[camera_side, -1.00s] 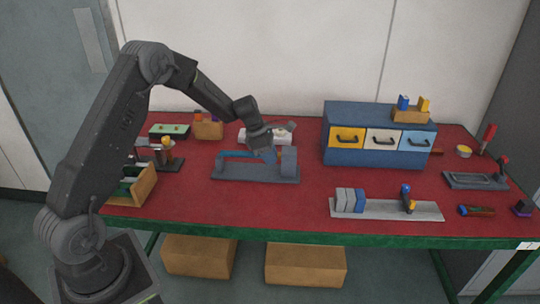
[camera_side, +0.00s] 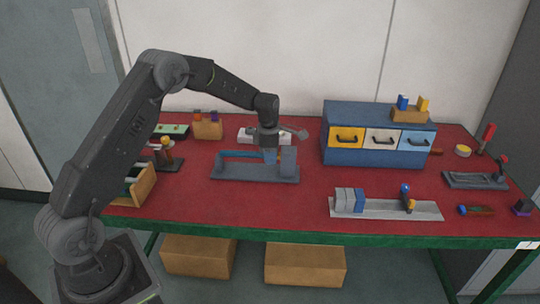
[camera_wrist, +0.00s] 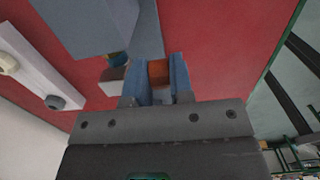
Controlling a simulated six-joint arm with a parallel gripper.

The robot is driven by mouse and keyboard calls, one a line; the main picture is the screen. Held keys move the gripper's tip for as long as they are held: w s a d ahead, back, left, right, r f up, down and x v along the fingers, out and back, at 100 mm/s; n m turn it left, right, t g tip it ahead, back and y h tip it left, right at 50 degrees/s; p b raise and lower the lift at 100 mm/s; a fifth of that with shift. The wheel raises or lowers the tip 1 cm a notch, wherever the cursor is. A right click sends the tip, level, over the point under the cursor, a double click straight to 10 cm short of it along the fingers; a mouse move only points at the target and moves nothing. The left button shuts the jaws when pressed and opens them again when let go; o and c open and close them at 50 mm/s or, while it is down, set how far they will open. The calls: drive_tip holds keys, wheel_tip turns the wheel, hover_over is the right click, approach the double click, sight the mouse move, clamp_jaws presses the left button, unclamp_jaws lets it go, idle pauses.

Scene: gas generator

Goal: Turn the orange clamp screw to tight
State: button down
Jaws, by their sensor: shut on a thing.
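My gripper (camera_side: 270,157) points down at the right part of a grey-blue clamp fixture (camera_side: 255,175), beside its upright end block (camera_side: 289,158). In the wrist view, the two blue fingers of my gripper (camera_wrist: 161,77) are shut on the orange clamp screw (camera_wrist: 159,72), which shows as a small orange block between them. The grey-blue fixture (camera_wrist: 95,25) fills the upper left there. In the side view my gripper mostly hides the screw, and how tight it is cannot be told.
A white block with knobs (camera_side: 250,136) stands close behind the fixture. A blue drawer cabinet (camera_side: 375,159) stands to the right. A grey rail with blocks (camera_side: 385,210) lies at the front right. The red table (camera_side: 255,207) is clear in front of the fixture.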

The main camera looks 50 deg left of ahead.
drive_tip(key=shift+w+d+g+y, duration=0.15)
drive_tip(key=shift+w+g+y, duration=0.05)
drive_tip(key=shift+g+y, duration=1.15)
drive_tip(key=c, duration=1.3)
unclamp_jaws()
drive_tip(key=v, duration=1.3)
drive_tip(key=shift+w+d+r, duration=0.1)
drive_tip(key=shift+d+r, duration=0.05)
drive_tip(key=shift+r, duration=0.15)
